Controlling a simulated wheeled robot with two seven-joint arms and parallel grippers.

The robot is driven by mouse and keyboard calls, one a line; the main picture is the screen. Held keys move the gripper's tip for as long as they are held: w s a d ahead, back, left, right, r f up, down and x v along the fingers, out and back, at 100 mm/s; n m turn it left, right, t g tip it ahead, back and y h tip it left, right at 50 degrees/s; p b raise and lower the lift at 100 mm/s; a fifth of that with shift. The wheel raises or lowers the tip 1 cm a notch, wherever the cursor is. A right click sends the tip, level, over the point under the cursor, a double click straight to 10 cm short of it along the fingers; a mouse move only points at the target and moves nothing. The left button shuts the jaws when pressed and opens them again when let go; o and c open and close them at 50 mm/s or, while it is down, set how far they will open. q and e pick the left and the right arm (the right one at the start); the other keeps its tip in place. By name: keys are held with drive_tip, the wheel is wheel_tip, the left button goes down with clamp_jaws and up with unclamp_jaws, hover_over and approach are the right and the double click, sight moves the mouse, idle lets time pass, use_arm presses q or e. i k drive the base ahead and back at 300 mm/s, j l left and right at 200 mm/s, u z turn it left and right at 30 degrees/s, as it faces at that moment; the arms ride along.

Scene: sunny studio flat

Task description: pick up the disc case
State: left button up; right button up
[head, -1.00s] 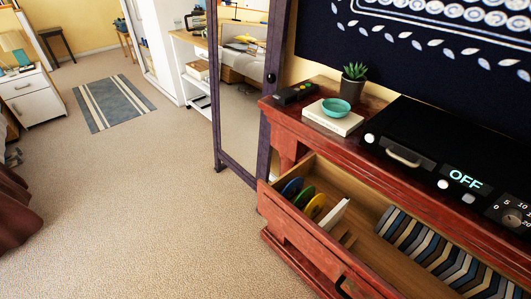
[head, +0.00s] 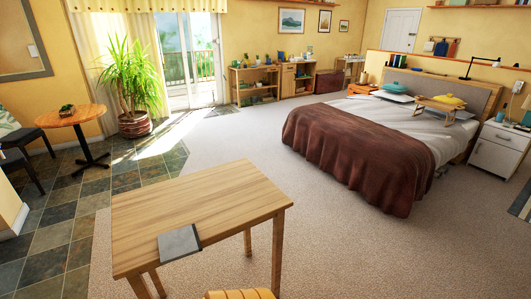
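I cannot make out a thing that is surely the disc case in the head view. A flat grey square object (head: 180,243) lies at the front edge of the wooden table (head: 215,205); I cannot tell what it is. Neither of my grippers shows in the view.
A yellow slatted seat (head: 240,294) stands at the table's front. A bed (head: 345,140) with a brown cover is at the right, beside a white nightstand (head: 498,148). A round table (head: 72,117) and a potted palm (head: 133,85) stand at the left. Carpet (head: 330,235) lies clear between table and bed.

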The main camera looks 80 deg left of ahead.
sight(175, 244)
drive_tip(key=u, duration=3.25)
drive_tip(key=z, duration=1.05)
drive_tip(key=k+z, duration=0.1)
drive_tip(key=z, duration=0.95)
drive_tip(key=k+z, duration=0.1)
drive_tip(key=z, duration=1.45)
drive_tip(key=l+z, duration=0.1)
drive_tip(key=z, duration=0.45)
drive_tip(key=u, duration=4)
drive_tip(key=j, duration=0.1)
